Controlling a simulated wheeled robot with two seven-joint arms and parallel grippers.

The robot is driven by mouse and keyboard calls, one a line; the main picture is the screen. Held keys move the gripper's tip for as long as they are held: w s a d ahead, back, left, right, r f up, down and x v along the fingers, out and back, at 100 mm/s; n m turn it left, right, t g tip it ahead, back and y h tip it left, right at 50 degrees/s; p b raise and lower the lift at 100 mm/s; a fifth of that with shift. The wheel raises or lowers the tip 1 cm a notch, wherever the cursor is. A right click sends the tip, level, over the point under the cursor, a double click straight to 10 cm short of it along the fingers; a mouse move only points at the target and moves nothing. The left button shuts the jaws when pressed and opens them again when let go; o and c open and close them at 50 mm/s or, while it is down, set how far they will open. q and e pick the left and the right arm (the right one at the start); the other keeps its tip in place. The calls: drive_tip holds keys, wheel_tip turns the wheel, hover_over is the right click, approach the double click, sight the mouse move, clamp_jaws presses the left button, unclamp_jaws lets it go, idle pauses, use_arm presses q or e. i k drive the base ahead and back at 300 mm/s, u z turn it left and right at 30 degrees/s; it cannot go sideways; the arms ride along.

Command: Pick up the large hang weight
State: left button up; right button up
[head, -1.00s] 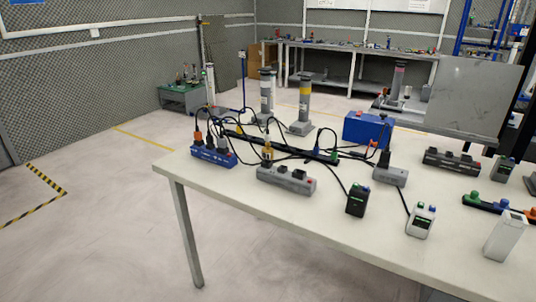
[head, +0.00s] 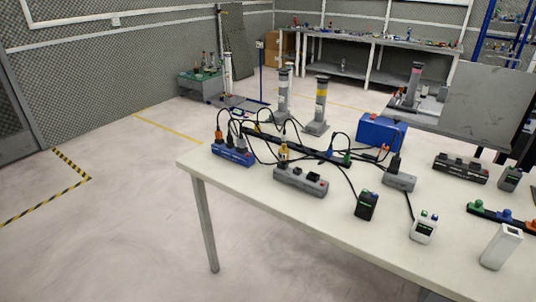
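I cannot make out a large hang weight for certain in the head view. Two grey post-like devices on square bases, one with a white band (head: 285,93) and one with a yellow band (head: 321,102), stand beyond the far edge of the white table (head: 270,205). A third post with a dark top (head: 414,85) stands farther right, near a grey panel. Neither of my grippers is in view.
The table holds a blue power strip (head: 233,153), grey power strips (head: 300,181), a blue box (head: 381,131), small chargers (head: 367,205) and tangled black cables. A low cart (head: 201,86) stands by the left wall. The floor (head: 100,240) on the left is clear.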

sight(284, 152)
drive_tip(key=u, duration=0.2)
drive_tip(key=k, duration=0.4)
drive_tip(key=u, duration=1.45)
drive_tip(key=i, duration=1.35)
drive_tip(key=z, duration=1)
drive_tip(key=i, duration=0.85)
drive_tip(key=z, duration=0.8)
